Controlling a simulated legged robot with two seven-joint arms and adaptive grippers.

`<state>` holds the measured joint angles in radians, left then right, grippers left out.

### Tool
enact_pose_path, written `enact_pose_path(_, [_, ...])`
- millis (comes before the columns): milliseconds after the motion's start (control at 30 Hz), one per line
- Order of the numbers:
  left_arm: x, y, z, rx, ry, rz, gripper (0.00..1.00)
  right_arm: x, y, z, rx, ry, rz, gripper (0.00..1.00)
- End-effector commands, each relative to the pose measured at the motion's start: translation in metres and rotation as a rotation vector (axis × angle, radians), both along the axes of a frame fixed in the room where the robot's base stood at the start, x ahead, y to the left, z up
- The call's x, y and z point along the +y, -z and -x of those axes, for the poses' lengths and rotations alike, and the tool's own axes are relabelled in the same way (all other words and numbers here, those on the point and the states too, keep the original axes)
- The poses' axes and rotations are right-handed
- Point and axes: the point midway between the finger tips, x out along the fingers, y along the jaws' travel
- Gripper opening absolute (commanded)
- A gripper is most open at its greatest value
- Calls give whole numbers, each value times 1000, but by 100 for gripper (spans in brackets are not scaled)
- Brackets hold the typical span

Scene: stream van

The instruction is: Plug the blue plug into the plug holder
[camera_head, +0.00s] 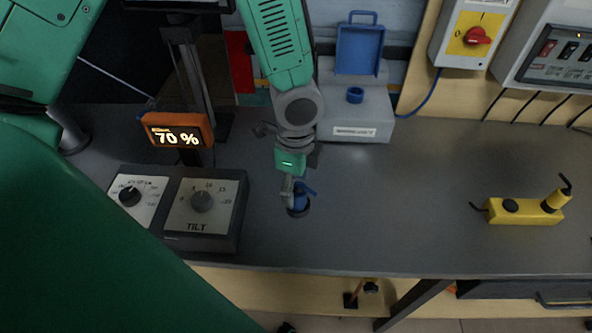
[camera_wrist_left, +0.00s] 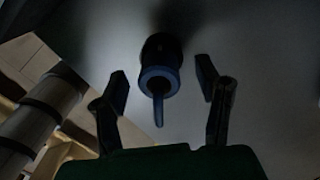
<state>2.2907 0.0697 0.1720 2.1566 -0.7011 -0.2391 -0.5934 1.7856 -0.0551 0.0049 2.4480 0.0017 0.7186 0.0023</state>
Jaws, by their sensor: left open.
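The blue plug (camera_head: 304,192) stands on the grey table near its front edge, at a dark round base or opening. It also shows in the left wrist view (camera_wrist_left: 159,80), with a thin blue tail. My left gripper (camera_head: 293,188) is right at the plug and hides part of it. In the left wrist view its two fingers (camera_wrist_left: 166,90) are apart, one on each side of the plug, with gaps. The plug holder seems to be the grey box (camera_head: 352,112) with a raised blue lid (camera_head: 359,48) and a blue round socket (camera_head: 355,95). My right gripper is not in view.
A control box with dials marked TILT (camera_head: 206,205) and an orange 70 % display (camera_head: 178,130) stand left of the gripper. A yellow device (camera_head: 523,210) lies at the right. A switch box (camera_head: 473,35) hangs at the back. The table's middle right is clear.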

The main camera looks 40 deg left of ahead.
Motion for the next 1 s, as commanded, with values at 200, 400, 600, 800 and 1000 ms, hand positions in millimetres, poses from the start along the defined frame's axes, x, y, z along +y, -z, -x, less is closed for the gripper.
enact_pose_path(200, [1, -49, -4, -5, -1, 3, 58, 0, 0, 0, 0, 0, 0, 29])
enact_pose_path(400, [1, -76, -5, 0, 0, 0, 58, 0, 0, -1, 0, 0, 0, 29])
enact_pose_path(600, [1, -84, -5, 3, 2, 1, 58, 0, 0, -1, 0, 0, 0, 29])
enact_pose_path(800, [1, -84, -5, 2, 2, 0, 58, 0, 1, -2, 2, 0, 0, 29])
enact_pose_path(1000, [2, -84, -5, 2, 2, 0, 58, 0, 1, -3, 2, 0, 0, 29])
